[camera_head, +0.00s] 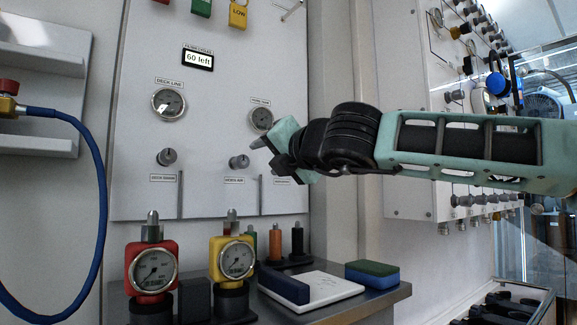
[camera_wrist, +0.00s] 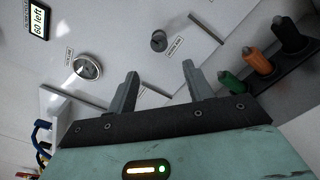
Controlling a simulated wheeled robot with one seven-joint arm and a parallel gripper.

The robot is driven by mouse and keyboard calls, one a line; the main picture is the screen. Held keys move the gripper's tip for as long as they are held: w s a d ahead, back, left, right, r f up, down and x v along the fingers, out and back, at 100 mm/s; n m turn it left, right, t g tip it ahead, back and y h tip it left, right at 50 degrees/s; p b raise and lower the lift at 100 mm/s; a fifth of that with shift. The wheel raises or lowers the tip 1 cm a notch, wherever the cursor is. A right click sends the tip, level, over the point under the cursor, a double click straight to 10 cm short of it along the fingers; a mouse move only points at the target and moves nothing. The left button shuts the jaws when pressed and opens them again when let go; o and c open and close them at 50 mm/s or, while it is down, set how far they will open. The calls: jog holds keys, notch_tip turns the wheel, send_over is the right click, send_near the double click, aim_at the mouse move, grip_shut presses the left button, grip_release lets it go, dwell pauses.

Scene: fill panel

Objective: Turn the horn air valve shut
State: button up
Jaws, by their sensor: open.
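A light panel (camera_head: 215,205) carries a left gauge (camera_head: 168,102), a right gauge (camera_head: 261,118), a left knob (camera_head: 167,157) and a middle knob (camera_head: 239,161). The right gauge's label seems to read HORN AIR; the labels below the knobs are too small to read surely. My gripper (camera_head: 266,153) is just right of the middle knob in the head view and covers the panel behind it. In the wrist view, my gripper (camera_wrist: 158,80) has its fingers apart with nothing between them. One knob (camera_wrist: 158,41) stands beyond the fingertips, with a gauge (camera_wrist: 88,67) to its left; I cannot tell which knob.
Below the panel, a red gauge unit (camera_head: 152,268) and a yellow one (camera_head: 233,258) stand on a shelf, beside a white board (camera_head: 318,288) and a blue-green sponge (camera_head: 372,273). A blue hose (camera_head: 98,175) hangs at left. Another panel (camera_head: 405,60) stands at right.

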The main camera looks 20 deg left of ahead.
jog(key=v, duration=0.6)
jog(key=shift+b, duration=0.45)
jog(key=shift+s+d, duration=0.1)
jog(key=shift+s, duration=0.05)
